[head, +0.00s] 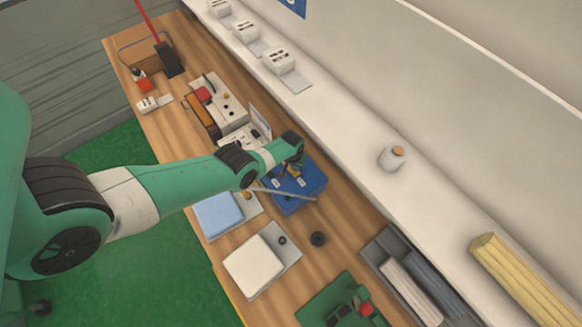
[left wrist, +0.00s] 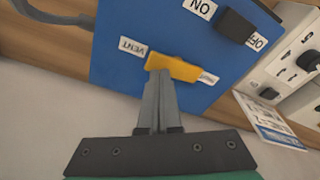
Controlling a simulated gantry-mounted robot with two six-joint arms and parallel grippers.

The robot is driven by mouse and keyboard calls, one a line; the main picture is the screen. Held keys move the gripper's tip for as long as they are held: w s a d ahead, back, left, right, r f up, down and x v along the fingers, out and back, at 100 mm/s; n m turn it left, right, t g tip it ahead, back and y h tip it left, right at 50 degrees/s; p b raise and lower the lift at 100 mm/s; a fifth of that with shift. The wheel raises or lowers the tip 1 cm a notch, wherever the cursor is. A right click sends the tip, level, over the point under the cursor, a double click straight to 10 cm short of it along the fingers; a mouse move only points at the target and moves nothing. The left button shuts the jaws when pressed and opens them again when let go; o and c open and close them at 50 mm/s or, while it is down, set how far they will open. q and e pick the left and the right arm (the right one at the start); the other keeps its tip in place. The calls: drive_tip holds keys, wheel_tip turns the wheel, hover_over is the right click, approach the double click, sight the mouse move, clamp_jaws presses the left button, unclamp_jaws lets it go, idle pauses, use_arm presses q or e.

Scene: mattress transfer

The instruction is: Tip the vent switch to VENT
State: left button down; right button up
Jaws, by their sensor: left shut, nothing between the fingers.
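The vent switch is a yellow lever (left wrist: 174,67) on a blue panel (left wrist: 112,78). The panel also shows on the bench in the head view (head: 303,200). In the left wrist view, a white VENT label (left wrist: 132,47) is just left of the lever. Another label (left wrist: 208,78), partly hidden, is at its right end. My left gripper (left wrist: 160,76) is shut and empty, its fingertips at the lever's lower left edge and seemingly touching it. In the head view my left gripper (head: 286,170) is over the panel. My right gripper is not in view.
A black switch (left wrist: 236,26) with ON and OFF labels is on the same panel. A white device (left wrist: 296,72) and a printed card (left wrist: 268,124) are beside it. The wooden bench also holds a light-blue block (head: 218,214), a white block (head: 253,265) and a grey tray (head: 378,250).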

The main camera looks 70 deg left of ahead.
use_arm(q)
drive_tip(key=shift+f+b, duration=1.05)
idle(0.9)
idle(0.4)
